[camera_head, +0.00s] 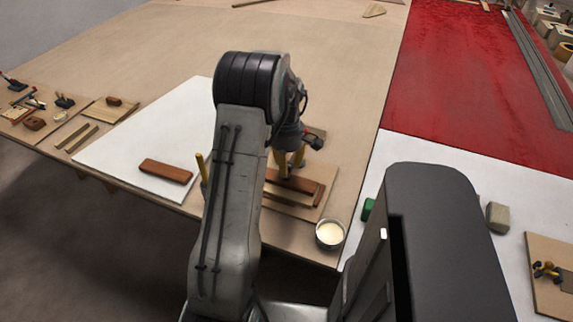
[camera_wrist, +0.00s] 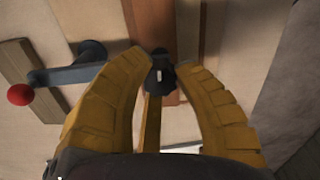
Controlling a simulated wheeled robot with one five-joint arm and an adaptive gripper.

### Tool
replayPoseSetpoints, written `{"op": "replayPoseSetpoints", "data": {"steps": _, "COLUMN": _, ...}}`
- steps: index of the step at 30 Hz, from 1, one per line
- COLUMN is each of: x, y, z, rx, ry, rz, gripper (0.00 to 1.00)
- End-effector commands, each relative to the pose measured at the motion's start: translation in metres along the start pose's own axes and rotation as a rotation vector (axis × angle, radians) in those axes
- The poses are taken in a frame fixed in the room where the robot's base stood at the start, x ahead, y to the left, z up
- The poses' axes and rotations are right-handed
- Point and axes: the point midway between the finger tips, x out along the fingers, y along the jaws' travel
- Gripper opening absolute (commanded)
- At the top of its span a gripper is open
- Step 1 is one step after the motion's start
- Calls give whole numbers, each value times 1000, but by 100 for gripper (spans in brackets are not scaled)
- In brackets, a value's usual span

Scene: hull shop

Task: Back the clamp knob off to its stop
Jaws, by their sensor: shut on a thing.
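The clamp knob (camera_wrist: 160,80) is small and dark with a white mark on it. It sits over a reddish-brown wood strip in the wrist view. My gripper (camera_wrist: 162,64) has its two yellow fingers shut on it, one fingertip on each side. In the head view my gripper (camera_head: 289,163) reaches down over a wooden board (camera_head: 322,203) that carries reddish-brown wood pieces. My arm hides part of this board, and the knob cannot be made out there. How far the knob is turned cannot be told.
A dark lever with a red ball (camera_wrist: 20,94) lies left of my gripper in the wrist view. A round tin of pale stuff (camera_head: 330,234) stands near the table's front edge. A loose reddish-brown block (camera_head: 166,171) lies on the white sheet (camera_head: 130,150).

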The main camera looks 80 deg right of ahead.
Motion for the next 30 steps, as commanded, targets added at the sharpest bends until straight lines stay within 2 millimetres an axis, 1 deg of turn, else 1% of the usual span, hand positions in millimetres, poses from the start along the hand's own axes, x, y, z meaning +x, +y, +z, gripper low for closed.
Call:
{"op": "replayPoseSetpoints", "data": {"steps": 1, "x": 3, "y": -3, "z": 1, "rx": -13, "ry": 0, "rz": -11, "gripper": 0}}
{"op": "replayPoseSetpoints", "data": {"steps": 8, "x": 3, "y": -3, "z": 1, "rx": -51, "ry": 0, "rz": -11, "gripper": 0}}
{"op": "replayPoseSetpoints", "data": {"steps": 20, "x": 3, "y": -2, "z": 1, "rx": -56, "ry": 0, "rz": -10, "gripper": 0}}
{"op": "replayPoseSetpoints", "data": {"steps": 21, "x": 3, "y": -2, "z": 1, "rx": -56, "ry": 0, "rz": -10, "gripper": 31}}
{"op": "replayPoseSetpoints", "data": {"steps": 29, "x": 1, "y": -1, "z": 0, "rx": -56, "ry": 0, "rz": -4, "gripper": 54}}
{"op": "replayPoseSetpoints", "data": {"steps": 30, "x": 1, "y": -1, "z": 0, "rx": -56, "ry": 0, "rz": -4, "gripper": 55}}
